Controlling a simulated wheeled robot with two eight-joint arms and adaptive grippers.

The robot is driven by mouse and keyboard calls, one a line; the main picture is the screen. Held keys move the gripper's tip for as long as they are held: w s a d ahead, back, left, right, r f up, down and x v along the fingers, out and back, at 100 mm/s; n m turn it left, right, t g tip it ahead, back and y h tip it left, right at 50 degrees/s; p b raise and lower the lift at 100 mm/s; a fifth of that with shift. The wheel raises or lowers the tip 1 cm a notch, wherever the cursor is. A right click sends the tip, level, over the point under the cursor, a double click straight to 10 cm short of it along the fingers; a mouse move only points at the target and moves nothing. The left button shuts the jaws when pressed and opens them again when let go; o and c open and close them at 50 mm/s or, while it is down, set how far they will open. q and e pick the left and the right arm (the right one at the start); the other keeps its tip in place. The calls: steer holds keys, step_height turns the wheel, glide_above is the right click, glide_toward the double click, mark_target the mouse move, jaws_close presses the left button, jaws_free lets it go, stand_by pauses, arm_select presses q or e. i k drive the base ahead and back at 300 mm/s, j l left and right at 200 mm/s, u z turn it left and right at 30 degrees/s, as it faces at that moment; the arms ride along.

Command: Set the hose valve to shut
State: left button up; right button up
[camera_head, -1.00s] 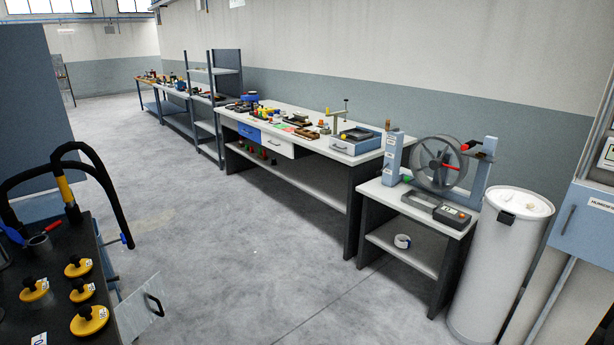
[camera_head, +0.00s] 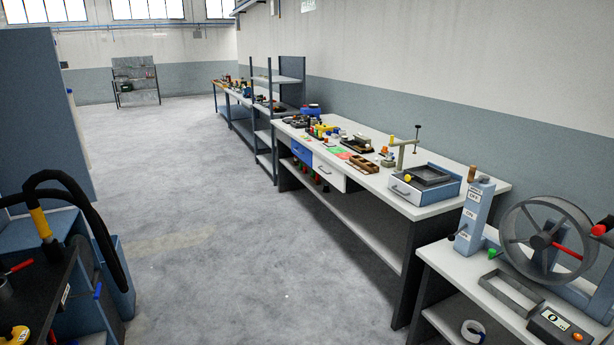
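A black hose (camera_head: 92,217) with a yellow sleeve (camera_head: 41,223) arches over a dark-topped bench at the left edge. A small blue lever (camera_head: 97,290) shows near the bench's edge below the hose, and a red handle (camera_head: 20,267) lies further left. I cannot tell which of these belongs to the hose valve, or how the valve is set. Neither of my grippers is in view.
A long workbench (camera_head: 349,239) with tools runs along the right wall. A small table (camera_head: 450,257) with a wheel device (camera_head: 546,240) stands at the right front. A tall blue-grey panel (camera_head: 42,110) stands at the left. The grey floor (camera_head: 235,260) between is clear.

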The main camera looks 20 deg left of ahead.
mark_target(97, 292)
steer(key=i+j+u, duration=0.15)
steer(key=u, duration=0.3)
steer(key=i+u, duration=0.4)
steer(key=i+l+u, duration=0.1)
steer(key=i+u, duration=0.2)
steer(key=u, duration=0.15)
steer(key=i+l+u, duration=0.15)
steer(key=u, duration=0.25)
steer(key=i+j+u, duration=0.3)
steer(key=i, duration=0.25)
steer(key=i+j+u, duration=0.1)
steer(key=i+u, duration=0.25)
steer(key=i, duration=0.2)
steer(key=k+j+u, duration=0.1)
steer(key=j, duration=0.35)
